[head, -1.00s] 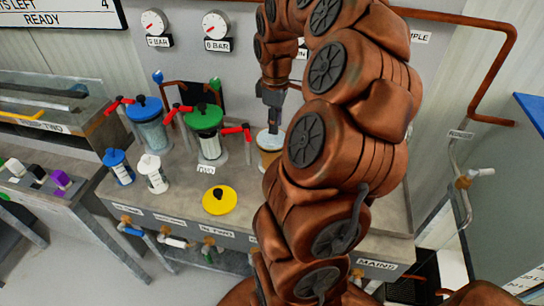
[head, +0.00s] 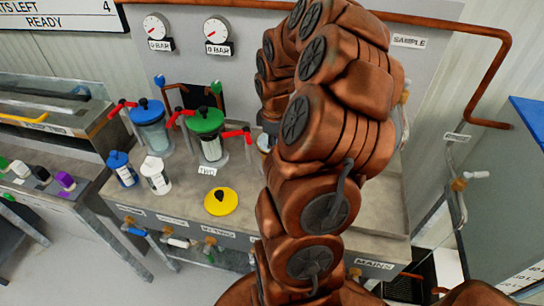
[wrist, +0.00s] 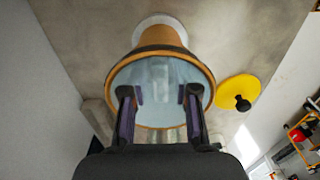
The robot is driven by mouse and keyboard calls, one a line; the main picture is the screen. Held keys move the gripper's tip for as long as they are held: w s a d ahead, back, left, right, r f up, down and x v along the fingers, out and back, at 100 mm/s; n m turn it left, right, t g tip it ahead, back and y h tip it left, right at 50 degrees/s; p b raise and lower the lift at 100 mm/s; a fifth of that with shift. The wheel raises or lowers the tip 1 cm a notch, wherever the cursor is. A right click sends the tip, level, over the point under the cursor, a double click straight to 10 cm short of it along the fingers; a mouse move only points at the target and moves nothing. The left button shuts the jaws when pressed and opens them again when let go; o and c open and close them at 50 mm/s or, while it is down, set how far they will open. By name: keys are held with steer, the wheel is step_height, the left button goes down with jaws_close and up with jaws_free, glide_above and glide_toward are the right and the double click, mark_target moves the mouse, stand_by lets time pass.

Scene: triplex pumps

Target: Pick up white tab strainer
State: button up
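In the wrist view, my gripper (wrist: 160,98) has its two dark fingers with purple pads held apart. They are over the wide mouth of a vessel with an orange-brown rim (wrist: 207,85) and a pale blue inside. Pale upright streaks show between the fingers, but no white tab can be made out. Whether the fingers touch anything is unclear. In the head view, only a sliver of the vessel (head: 264,142) shows beside my arm, and my fingertips are hidden. A white-lidded canister (head: 155,176) stands on the bench to the left.
A blue-lidded vessel (head: 150,127) and a green-lidded vessel (head: 208,137) with red handles stand left of my arm. A small blue canister (head: 121,170) is beside the white one. A yellow disc with a black knob (head: 222,204) lies on the bench (head: 190,190) near the front.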

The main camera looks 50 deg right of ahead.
steer(key=shift+c, duration=0.4)
jaws_close()
steer(key=shift+r, duration=0.1)
